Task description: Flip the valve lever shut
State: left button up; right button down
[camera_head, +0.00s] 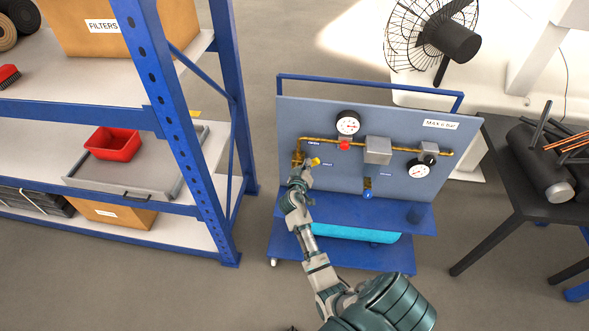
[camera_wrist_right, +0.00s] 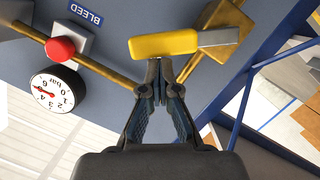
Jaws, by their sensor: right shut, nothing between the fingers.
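The valve lever with a yellow grip (camera_head: 314,161) sits at the left end of the brass pipe (camera_head: 320,141) on the blue-grey panel. In the right wrist view the yellow grip (camera_wrist_right: 163,44) lies across the picture, with a bare metal part at its right end. My right gripper (camera_head: 303,169) is at the lever. In the wrist view its fingertips (camera_wrist_right: 157,72) are together, empty, right beside the yellow grip; whether they touch it I cannot tell. The gripper partly hides the valve body in the head view. My left gripper is not in view.
A red button (camera_head: 344,145) and a pressure gauge (camera_head: 348,122) sit right of the lever; a second gauge (camera_head: 419,168) is farther right. A blue-handled valve (camera_head: 367,192) hangs lower. A blue shelf rack (camera_head: 180,130) stands left, a black table (camera_head: 510,180) right.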

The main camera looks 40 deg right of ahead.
jog(key=d+m, duration=0.1)
jog(key=s+d+f+m+y+b, duration=0.1)
jog(key=m, duration=0.1)
jog(key=shift+s+f+t, duration=0.1)
jog(key=shift+s+t, duration=0.15)
jog(key=shift+t, duration=0.05)
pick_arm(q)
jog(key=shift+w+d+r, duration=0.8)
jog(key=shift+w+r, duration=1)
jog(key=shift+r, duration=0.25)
pick_arm(e)
jog(key=m+p, duration=0.1)
jog(key=d+r+m+p, duration=0.1)
jog(key=p, duration=0.1)
jog(key=shift+d+r+m+t+y, duration=0.1)
jog(key=shift+r+m+t+y, duration=0.05)
jog(key=shift+m+t+y, duration=0.25)
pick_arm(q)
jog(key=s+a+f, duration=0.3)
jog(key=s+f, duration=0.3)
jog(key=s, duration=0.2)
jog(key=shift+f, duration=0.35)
pick_arm(e)
send_near(316, 162)
jog(key=shift+s, duration=0.25)
